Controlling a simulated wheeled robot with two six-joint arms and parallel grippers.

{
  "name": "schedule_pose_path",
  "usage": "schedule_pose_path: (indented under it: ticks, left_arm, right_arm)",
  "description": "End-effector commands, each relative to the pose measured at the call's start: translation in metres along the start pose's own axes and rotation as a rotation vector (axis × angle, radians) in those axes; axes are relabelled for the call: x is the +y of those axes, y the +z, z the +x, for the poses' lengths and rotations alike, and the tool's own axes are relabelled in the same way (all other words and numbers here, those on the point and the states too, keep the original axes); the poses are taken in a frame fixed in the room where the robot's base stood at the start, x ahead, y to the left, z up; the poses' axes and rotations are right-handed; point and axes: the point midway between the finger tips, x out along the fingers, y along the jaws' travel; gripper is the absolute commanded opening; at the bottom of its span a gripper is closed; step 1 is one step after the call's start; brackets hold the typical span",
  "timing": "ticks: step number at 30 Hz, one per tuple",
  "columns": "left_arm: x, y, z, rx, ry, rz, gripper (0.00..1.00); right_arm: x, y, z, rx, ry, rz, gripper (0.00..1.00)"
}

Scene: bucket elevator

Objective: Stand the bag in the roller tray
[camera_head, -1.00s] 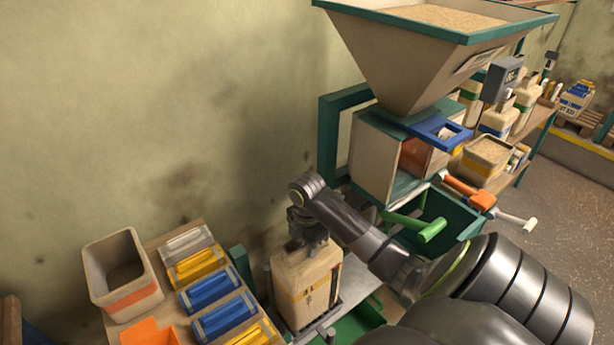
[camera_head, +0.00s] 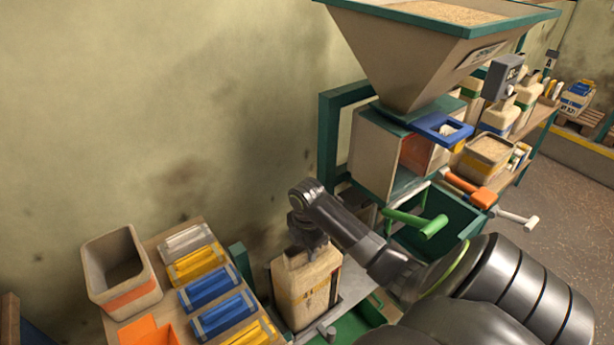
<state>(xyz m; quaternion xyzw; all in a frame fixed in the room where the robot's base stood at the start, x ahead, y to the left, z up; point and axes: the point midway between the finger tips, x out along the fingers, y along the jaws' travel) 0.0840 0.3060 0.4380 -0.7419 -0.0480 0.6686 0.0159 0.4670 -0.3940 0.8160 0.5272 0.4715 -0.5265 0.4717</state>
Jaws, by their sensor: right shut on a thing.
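My right gripper (camera_head: 305,248) comes down from above and is shut on the top of the bag. The fingertips are partly hidden by the wrist. My left gripper is not in view.
A side table holds a beige bin (camera_head: 122,270), several blue, yellow and grey packs (camera_head: 210,300) and an orange tray (camera_head: 148,332), close left of the bag. A large hopper (camera_head: 420,60) with a green lever (camera_head: 420,225) stands behind right.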

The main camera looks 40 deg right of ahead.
Motion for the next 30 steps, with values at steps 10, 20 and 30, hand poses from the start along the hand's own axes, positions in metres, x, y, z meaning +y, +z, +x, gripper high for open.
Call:
schedule_pose_path:
  ticks: [10,20,30]
  left_arm:
    - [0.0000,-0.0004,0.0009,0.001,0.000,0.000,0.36]
    - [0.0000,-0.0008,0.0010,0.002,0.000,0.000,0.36]
    - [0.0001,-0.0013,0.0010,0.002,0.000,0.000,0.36]
  right_arm:
    - [-0.0002,0.0002,0.0070,-0.001,-0.001,0.001,0.00]
    - [-0.0002,0.0001,0.0078,-0.001,-0.001,0.001,0.39]
    - [-0.0005,0.0001,0.0081,0.000,-0.002,0.001,0.56]
